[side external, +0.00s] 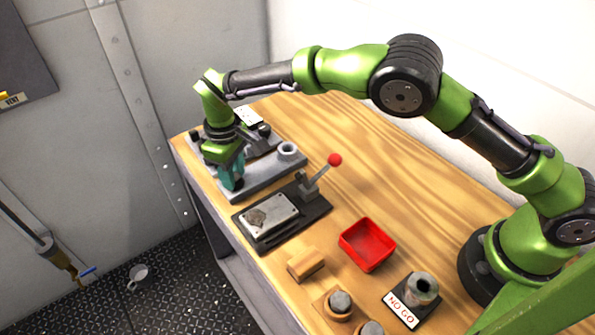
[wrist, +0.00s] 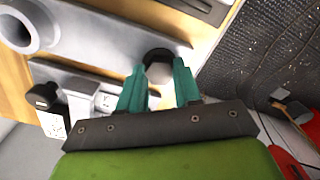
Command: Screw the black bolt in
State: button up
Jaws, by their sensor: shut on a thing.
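The black bolt (wrist: 159,54) sits between my gripper's two teal fingers in the wrist view. Its dark rounded head shows, with a grey face towards the camera. My gripper (wrist: 160,84) is shut on it. In the side view my gripper (side external: 232,181) points down at the front edge of the grey fixture plate (side external: 262,184), with a dark bit of the bolt beside the fingertips. The plate also shows in the wrist view (wrist: 100,24). The bolt's lower end is hidden, so I cannot tell how deep it sits.
A grey ring (side external: 287,149) stands on the plate. A black knob (wrist: 42,95) shows in the wrist view. A red-knobbed lever (side external: 334,160), a red tray (side external: 368,244), a wooden block (side external: 306,264) and a NO GO gauge (side external: 421,289) stand on the bench. Open bench lies behind the tray.

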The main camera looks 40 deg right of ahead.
jog(key=m, duration=0.7)
jog(key=shift+r, duration=0.15)
jog(key=m, duration=0.5)
jog(key=shift+r+m, duration=0.1)
jog(key=shift+m, duration=1.6)
jog(key=o, duration=1)
jog(key=shift+o, duration=0.2)
notch_tip(320, 180, up, 17)
jog(key=shift+f, duration=0.2)
